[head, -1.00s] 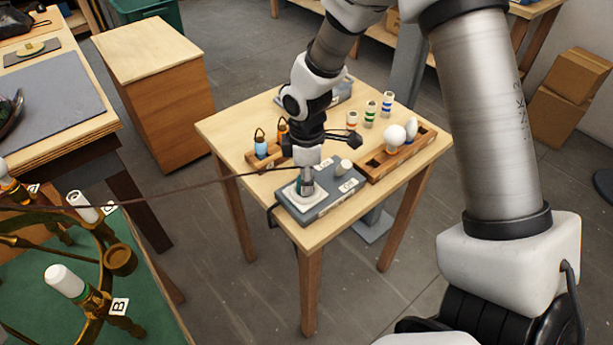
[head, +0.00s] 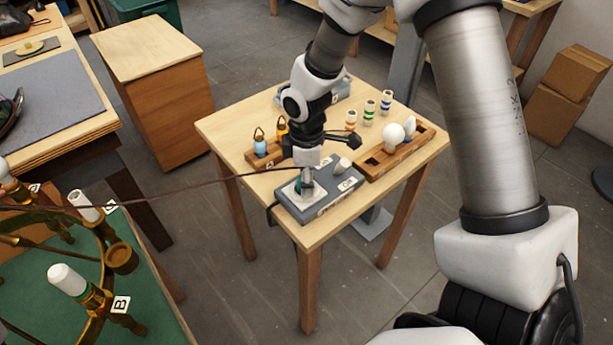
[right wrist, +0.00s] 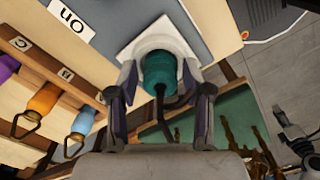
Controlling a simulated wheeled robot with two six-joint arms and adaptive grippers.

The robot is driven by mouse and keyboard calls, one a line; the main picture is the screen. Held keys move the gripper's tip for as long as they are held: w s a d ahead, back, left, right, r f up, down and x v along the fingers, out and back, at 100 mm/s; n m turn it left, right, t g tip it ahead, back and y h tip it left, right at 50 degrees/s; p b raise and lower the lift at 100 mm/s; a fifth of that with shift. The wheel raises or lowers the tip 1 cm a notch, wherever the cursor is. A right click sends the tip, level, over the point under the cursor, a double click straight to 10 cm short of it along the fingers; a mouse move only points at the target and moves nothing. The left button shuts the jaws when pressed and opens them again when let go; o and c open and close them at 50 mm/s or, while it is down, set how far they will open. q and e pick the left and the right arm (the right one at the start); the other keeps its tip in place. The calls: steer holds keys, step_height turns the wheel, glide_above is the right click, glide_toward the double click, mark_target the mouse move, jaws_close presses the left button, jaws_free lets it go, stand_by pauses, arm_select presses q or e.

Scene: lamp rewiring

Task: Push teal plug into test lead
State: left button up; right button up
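The teal plug (right wrist: 165,72) is between the fingertips of my right gripper (right wrist: 163,88), which looks shut on it. A dark cable runs back from the plug. The plug's far end meets the round white socket on a white square plate (right wrist: 128,48), the test lead on the grey box (head: 322,204). How deep the plug sits is hidden. In the head view my right gripper (head: 307,182) points down at this plate, with a little teal (head: 299,186) showing beside it. My left gripper is not in view.
A pale knob (head: 343,164) stands on the box near the plate. The cable (head: 200,181) stretches left to a brass chandelier (head: 121,258) on a green mat.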

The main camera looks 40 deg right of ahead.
steer(key=shift+r, duration=0.1)
step_height(320, 180, up, 12)
stand_by(0.5)
